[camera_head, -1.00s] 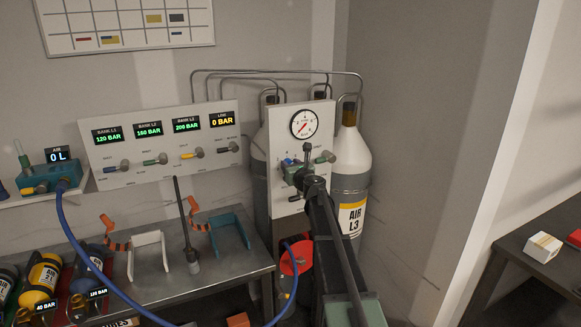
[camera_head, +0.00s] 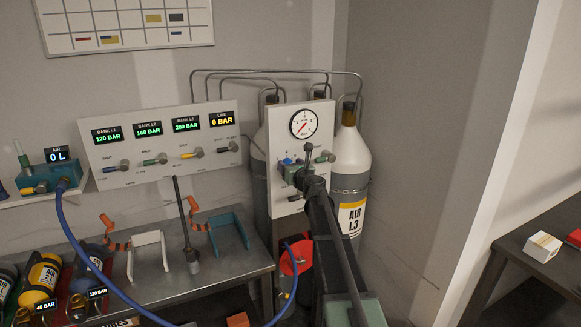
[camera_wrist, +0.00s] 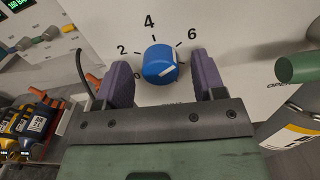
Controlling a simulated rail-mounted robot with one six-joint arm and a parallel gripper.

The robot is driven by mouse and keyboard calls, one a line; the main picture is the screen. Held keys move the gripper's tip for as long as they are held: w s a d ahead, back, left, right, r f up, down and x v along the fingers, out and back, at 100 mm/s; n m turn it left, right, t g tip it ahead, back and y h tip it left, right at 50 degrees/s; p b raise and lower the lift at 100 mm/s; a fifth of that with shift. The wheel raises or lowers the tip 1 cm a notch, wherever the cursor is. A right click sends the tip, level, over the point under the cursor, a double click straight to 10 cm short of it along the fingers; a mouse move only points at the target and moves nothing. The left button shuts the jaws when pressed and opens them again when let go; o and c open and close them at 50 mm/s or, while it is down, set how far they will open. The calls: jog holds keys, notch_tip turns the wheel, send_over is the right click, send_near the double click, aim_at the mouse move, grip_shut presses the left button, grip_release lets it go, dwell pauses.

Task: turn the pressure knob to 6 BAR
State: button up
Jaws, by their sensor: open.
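The blue pressure knob (camera_wrist: 158,60) sits on a white panel in the wrist view, with 2, 4 and 6 printed around it and a 0 partly hidden at its lower left. A white mark shows on the knob's lower right face, away from the 6. My gripper (camera_wrist: 160,72) is open, with one purple finger on each side of the knob and a gap visible on both sides. In the head view the gripper (camera_head: 294,170) is at the panel (camera_head: 318,116), and the knob (camera_head: 287,161) is mostly hidden.
A round gauge (camera_head: 304,123) sits above the knob, its red needle pointing lower left. A green handle (camera_wrist: 297,67) juts out to the right of my gripper. Gas cylinders (camera_head: 350,152) flank the panel. A blue hose (camera_head: 85,252) crosses the bench at left.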

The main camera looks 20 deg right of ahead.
jog(key=s, duration=1.1)
